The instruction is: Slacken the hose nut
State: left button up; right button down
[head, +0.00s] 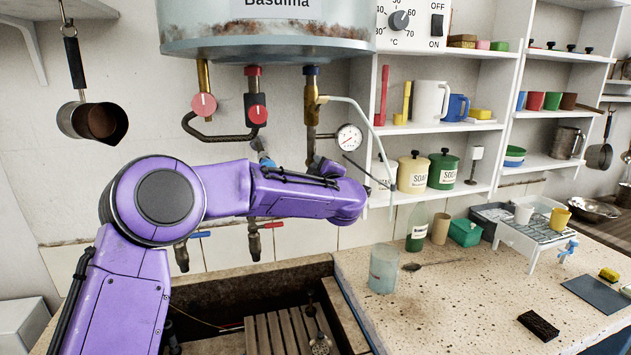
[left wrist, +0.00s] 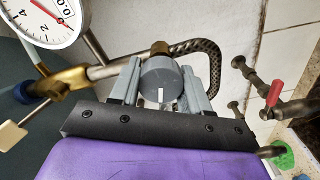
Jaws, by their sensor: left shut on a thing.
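My left gripper (left wrist: 162,84) shows in the left wrist view with its two grey fingers on either side of a round grey piece with a white mark, which I take as the hose nut (left wrist: 160,72). It is shut on it. A brass collar and a braided hose (left wrist: 210,62) show right behind the nut. In the head view the purple left arm reaches across under the boiler. Only a small grey part of the gripper (head: 263,153) shows above the arm there, and the nut is hidden. The braided hose (head: 215,136) also shows there. My right gripper is not in view.
The boiler (head: 265,30) hangs above, with red valve knobs (head: 204,105) and a round gauge (head: 349,137) close to the arm. Two taps stand below it over the stone trough (head: 290,275). A glass jar (head: 383,268) and a bottle (head: 416,230) stand on the counter at right.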

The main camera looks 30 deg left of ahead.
pick_arm(q)
jog(key=n+b, duration=0.8)
jog(key=shift+c, duration=0.2)
jog(key=n+b, duration=0.2)
jog(key=b, duration=0.1)
jog(key=shift+n, duration=0.4)
jog(key=shift+r+n+b, duration=0.15)
jog(key=shift+n+b, duration=0.35)
jog(key=shift+n, duration=0.1)
jog(key=shift+r, duration=0.1)
jog(key=o, duration=1.1)
jog(key=shift+w, duration=0.1)
jog(key=shift+c, duration=0.2)
jog(key=shift+a+f, duration=0.1)
jog(key=shift+f, duration=0.1)
